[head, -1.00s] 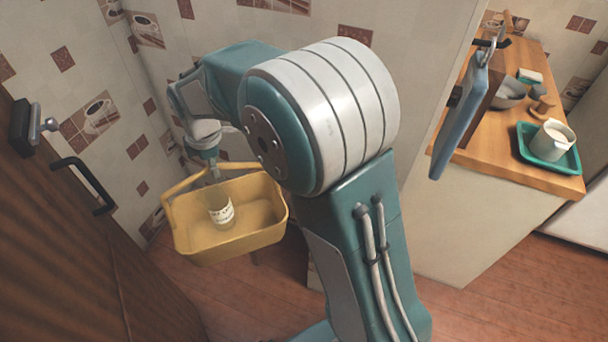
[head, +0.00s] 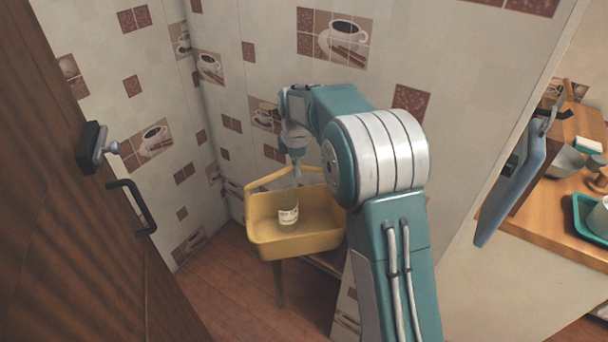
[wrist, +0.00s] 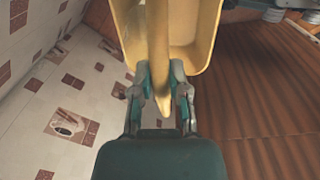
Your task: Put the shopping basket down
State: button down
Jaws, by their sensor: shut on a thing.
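The yellow shopping basket (head: 272,241) hangs upright from my gripper (head: 296,178) in the head view. A pale labelled jar or can (head: 288,214) is inside it. In the wrist view my gripper (wrist: 161,95) is shut on the basket's handle (wrist: 157,45), and part of the basket (wrist: 203,40) shows behind the handle. In the head view a small wooden stool or table (head: 325,264) is partly visible below and behind the basket. I cannot tell whether the basket touches it.
A brown wooden door (head: 62,210) with a black handle (head: 132,205) stands at the left. Tiled walls meet in the corner behind the basket. A wooden counter (head: 545,222) with a green tray (head: 590,222) is at the right. Some bare floor (head: 215,290) shows below the basket.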

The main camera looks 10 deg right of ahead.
jog(key=w+d+f, duration=0.3)
jog(key=f, duration=0.4)
jog(key=shift+w+d, duration=0.3)
dwell(0.4)
jog(key=c, duration=0.6)
grip_release()
jog(key=shift+f, duration=0.1)
jog(key=r, duration=1.2)
jog(key=shift+s+r, duration=0.15)
jog(key=shift+s, duration=0.2)
jog(key=shift+s, duration=0.1)
